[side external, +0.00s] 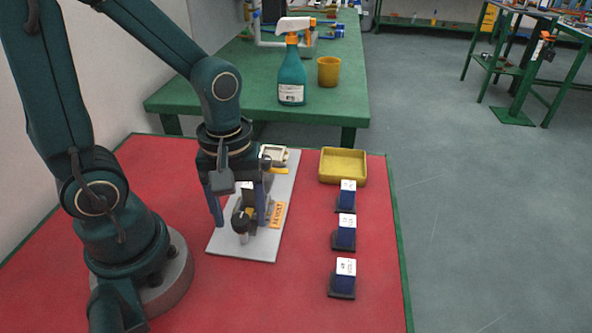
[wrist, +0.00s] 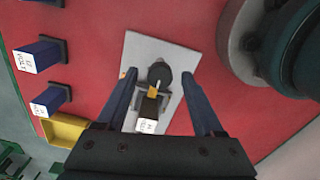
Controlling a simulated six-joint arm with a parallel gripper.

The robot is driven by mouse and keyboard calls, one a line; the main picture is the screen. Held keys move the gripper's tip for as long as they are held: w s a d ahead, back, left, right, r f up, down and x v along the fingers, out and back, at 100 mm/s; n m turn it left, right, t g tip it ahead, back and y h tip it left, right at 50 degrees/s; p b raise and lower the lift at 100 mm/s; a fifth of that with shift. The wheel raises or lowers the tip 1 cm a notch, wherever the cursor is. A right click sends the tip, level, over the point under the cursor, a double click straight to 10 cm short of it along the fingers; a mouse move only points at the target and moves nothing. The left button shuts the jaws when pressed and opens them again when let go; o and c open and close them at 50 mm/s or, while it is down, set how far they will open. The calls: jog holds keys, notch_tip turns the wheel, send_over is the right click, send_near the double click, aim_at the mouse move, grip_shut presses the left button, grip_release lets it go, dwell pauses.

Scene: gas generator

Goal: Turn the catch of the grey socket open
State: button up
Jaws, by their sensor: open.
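A pale plate (side external: 228,238) lies on the red table, with a black round knob (side external: 241,223) at its near end. In the wrist view the knob (wrist: 160,76) is beside a small yellow piece (wrist: 152,92), which may be the catch. Next to it a dark block with a white label (wrist: 147,124) sits in a greyish holder, possibly the grey socket. My gripper (wrist: 166,98) is open, pointing down, its fingers apart on either side of this block and holder. In the side view (side external: 240,215) its fingers partly hide them.
A pale frame (side external: 274,153) with a yellow strip (side external: 279,170) stands at the plate's far end. An orange label (side external: 277,214) is on the plate. Right of it are a yellow tray (side external: 343,178) and three blue blocks (side external: 344,235) in a row. The red table's near right is clear.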

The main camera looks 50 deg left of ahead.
jog(key=shift+c, duration=0.3)
grip_shut()
jog(key=shift+m, duration=0.3)
jog(key=m, duration=0.3)
jog(key=shift+m, duration=0.4)
jog(key=m, duration=0.4)
jog(key=shift+m, duration=0.3)
jog(key=m, duration=0.4)
jog(key=shift+m, duration=2.4)
